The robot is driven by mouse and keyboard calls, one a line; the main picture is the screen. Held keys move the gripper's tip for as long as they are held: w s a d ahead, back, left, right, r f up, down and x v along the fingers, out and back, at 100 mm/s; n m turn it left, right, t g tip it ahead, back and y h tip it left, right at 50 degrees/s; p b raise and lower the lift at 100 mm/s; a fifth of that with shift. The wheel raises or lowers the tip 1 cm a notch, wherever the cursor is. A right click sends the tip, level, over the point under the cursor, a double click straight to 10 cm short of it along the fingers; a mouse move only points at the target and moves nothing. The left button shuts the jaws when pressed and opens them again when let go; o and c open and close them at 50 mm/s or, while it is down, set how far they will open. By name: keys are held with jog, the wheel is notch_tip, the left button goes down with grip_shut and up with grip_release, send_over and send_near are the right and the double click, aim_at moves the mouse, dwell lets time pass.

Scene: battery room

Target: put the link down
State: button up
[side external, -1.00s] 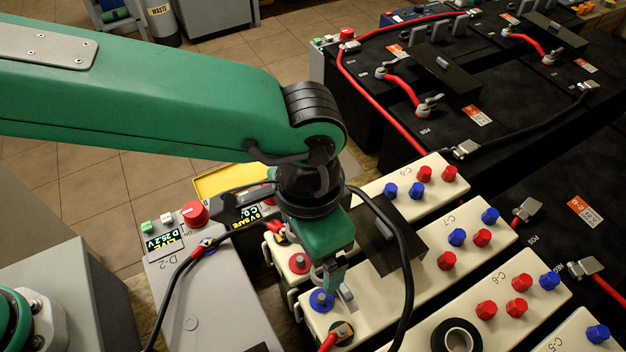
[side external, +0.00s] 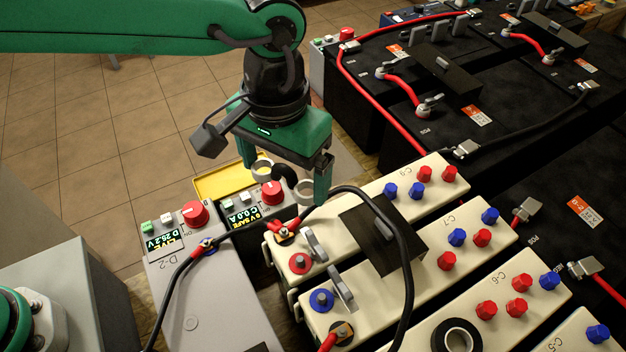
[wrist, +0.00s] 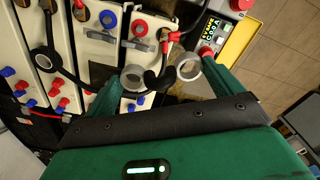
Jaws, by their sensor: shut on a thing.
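My gripper (side external: 284,176) is shut on the link (side external: 285,177), which has a dark middle and a pale ring at each end. The link hangs in the air between the fingers, in front of the yellow tray (side external: 205,188) and near the meter box with the red knob. In the wrist view, the link (wrist: 160,80) lies between the two green fingers of my gripper (wrist: 160,78), its rings facing the camera. Below and right of it, the pale cells carry a red post (side external: 300,263) and a blue post (side external: 322,300).
A black cable (side external: 408,270) arches over the cells beside my gripper. A black box (side external: 382,232) and a tape roll (side external: 458,338) sit on the cells. A grey unit (side external: 205,305) with a red knob stands at the left. Most of the yellow tray is hidden.

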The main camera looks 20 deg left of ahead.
jog(key=w+a+n, duration=1)
jog(key=a+n, duration=0.2)
jog(key=a, duration=0.2)
notch_tip(320, 180, down, 18)
jog(key=shift+f, duration=0.2)
send_over(235, 178)
notch_tip(235, 178, down, 7)
jog(key=shift+r, duration=0.1)
jog(key=shift+f, duration=2)
jog(key=shift+f, duration=0.1)
